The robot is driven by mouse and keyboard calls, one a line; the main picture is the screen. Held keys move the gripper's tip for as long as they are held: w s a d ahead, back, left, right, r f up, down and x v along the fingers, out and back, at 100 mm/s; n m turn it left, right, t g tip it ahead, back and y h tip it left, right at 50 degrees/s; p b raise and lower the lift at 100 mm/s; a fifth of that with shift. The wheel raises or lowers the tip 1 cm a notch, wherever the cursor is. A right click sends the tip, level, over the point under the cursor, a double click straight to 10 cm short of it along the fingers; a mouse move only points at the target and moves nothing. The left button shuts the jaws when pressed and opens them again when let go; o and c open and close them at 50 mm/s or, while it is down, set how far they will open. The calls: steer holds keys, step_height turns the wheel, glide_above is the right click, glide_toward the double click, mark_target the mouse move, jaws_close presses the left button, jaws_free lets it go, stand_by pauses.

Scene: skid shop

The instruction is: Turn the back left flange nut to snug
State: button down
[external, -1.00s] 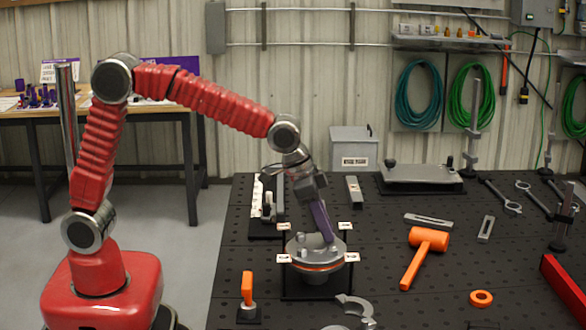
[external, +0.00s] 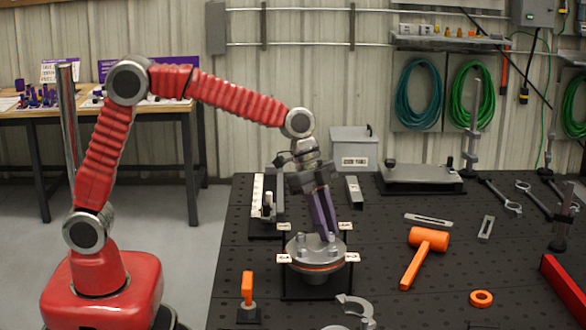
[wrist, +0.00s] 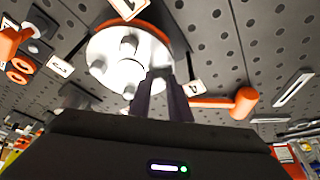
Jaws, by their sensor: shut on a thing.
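The round metal flange (external: 317,268) stands on a dark stand on the black table, with an orange ring under its top plate. Studs with nuts stand on its top; a left one (external: 301,239) is bare of my gripper. In the wrist view the flange (wrist: 112,55) shows several bright nuts, one at its middle-top (wrist: 129,45). My gripper (external: 327,234) points down, slightly tilted, with its purple fingers close together at the far-side nut, right of centre in the external view. The fingers (wrist: 163,88) are shut on that nut, which they mostly hide.
Numbered cards (external: 284,258) stand around the flange. An orange mallet (external: 425,245) and an orange ring (external: 481,298) lie to the right. A grey clamp half (external: 356,308) lies in front, and an orange-handled piece (external: 247,288) stands front left.

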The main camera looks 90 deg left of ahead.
steer(key=shift+w+a+r+m+h, duration=0.1)
steer(key=shift+m+h, duration=0.1)
steer(key=shift+m, duration=0.4)
steer(key=shift+w+r+m+h, duration=0.1)
steer(key=shift+m+h, duration=0.1)
steer(key=shift+m, duration=0.4)
steer(key=shift+g, duration=0.3)
steer(key=c, duration=1.6)
jaws_free()
steer(key=shift+s+f, duration=0.1)
steer(key=shift+f, duration=0.05)
steer(key=shift+c, duration=0.2)
